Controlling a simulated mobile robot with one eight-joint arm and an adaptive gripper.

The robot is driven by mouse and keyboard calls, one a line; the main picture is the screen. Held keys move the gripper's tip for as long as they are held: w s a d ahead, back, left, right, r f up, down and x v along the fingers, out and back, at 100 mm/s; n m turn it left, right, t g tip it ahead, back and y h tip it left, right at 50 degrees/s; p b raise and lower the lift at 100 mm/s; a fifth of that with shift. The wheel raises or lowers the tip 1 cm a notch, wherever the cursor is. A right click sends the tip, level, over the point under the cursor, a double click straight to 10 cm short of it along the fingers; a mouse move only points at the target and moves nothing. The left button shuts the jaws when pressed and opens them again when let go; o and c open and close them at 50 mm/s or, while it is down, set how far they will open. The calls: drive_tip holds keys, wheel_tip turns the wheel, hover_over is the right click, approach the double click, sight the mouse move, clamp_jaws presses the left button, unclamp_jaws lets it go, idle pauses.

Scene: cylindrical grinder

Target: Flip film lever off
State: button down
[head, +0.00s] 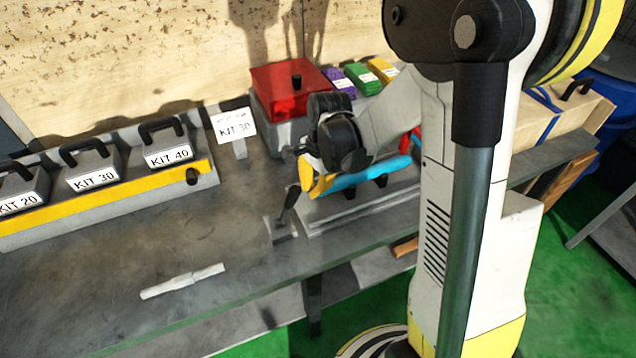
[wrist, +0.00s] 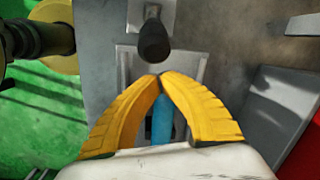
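A black lever (head: 289,203) stands on a small grey base (head: 281,231) near the bench's front, tilted up to the right in the head view. In the wrist view its dark knob (wrist: 154,40) is at the top centre, just beyond my fingertips. My gripper (head: 308,190) is just right of the lever, above a grey fixture with a blue part (head: 360,181). In the wrist view the yellow fingertips (wrist: 161,77) meet with nothing seen between them. The blue part (wrist: 163,122) shows below, between the fingers.
A red-topped box (head: 285,88) stands behind my gripper. Several kit blocks (head: 93,168) with black handles sit on a yellow-fronted rack at left. A white rod (head: 183,281) lies near the front edge. The bench left of the lever is mostly clear.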

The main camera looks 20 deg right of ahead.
sight(287, 207)
drive_tip(key=shift+s+a+r, duration=0.3)
drive_tip(key=shift+a+r, duration=0.05)
drive_tip(key=shift+a, duration=0.2)
drive_tip(key=shift+s+a+r, duration=0.25)
drive_tip(key=shift+a+r, duration=0.05)
drive_tip(key=shift+a, duration=0.25)
drive_tip(key=shift+r, duration=0.1)
